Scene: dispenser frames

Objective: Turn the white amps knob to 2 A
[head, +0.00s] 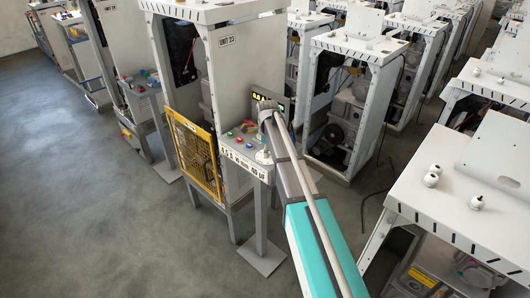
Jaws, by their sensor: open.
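A control panel (232,158) stands on a post in front of the unit marked UNIT 23. It carries several small coloured buttons or knobs. My arm reaches in from the lower right, and its end is over the right side of this panel. My gripper (264,152) is small and partly hidden by my arm there; its jaws are open. A pale round shape is at its tip. I cannot tell whether this is the white amps knob or part of my gripper, nor whether they touch. A dark display (262,98) with yellow digits stands behind; its full reading is unclear.
A yellow-framed mesh guard (194,157) is left of the panel. White machine frames (351,46) stand in rows behind and right. Grey floor (110,215) is clear at the left.

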